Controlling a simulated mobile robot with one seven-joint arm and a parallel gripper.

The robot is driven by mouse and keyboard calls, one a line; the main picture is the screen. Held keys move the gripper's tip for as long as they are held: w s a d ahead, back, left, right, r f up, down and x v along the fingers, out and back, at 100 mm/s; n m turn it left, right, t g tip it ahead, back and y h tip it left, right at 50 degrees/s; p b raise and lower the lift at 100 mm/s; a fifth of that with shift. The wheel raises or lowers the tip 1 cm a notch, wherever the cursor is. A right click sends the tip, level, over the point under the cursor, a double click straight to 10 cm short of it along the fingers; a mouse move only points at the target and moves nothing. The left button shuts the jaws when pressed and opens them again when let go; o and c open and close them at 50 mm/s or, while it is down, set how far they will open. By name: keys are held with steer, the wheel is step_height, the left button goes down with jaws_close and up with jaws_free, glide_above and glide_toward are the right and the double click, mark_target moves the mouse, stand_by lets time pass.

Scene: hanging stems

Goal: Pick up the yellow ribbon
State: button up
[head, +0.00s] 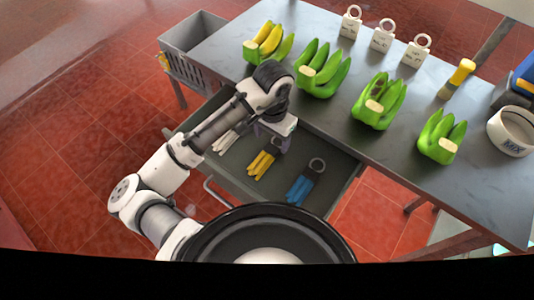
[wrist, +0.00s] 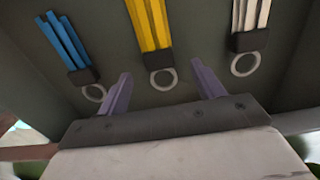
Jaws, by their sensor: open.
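The yellow ribbon (head: 261,163) is a bundle of yellow strips lying in an open grey drawer (head: 335,180), between a white bundle and a blue bundle. In the wrist view the yellow ribbon (wrist: 150,25) runs up from a dark clasp with a pale ring (wrist: 163,78). My gripper (wrist: 162,85) is open and empty, its two purple fingers spread either side of the ring's line. In the head view my gripper (head: 268,138) is above the drawer near the yellow ribbon's clasp end, which it partly hides. I cannot tell the exact height between them.
The blue ribbons (head: 300,190) and white ribbons (head: 224,142) lie in the same drawer beside the yellow one. The drawer walls surround them. A grey crate (head: 192,45) stands at left.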

steer(key=shift+d+f+p, duration=0.1)
steer(key=shift+f+p, duration=0.2)
steer(key=shift+f, duration=1.6)
steer(key=c, duration=1.1)
steer(key=shift+o, duration=0.2)
steer(key=shift+r, duration=0.1)
step_height(320, 180, up, 20)
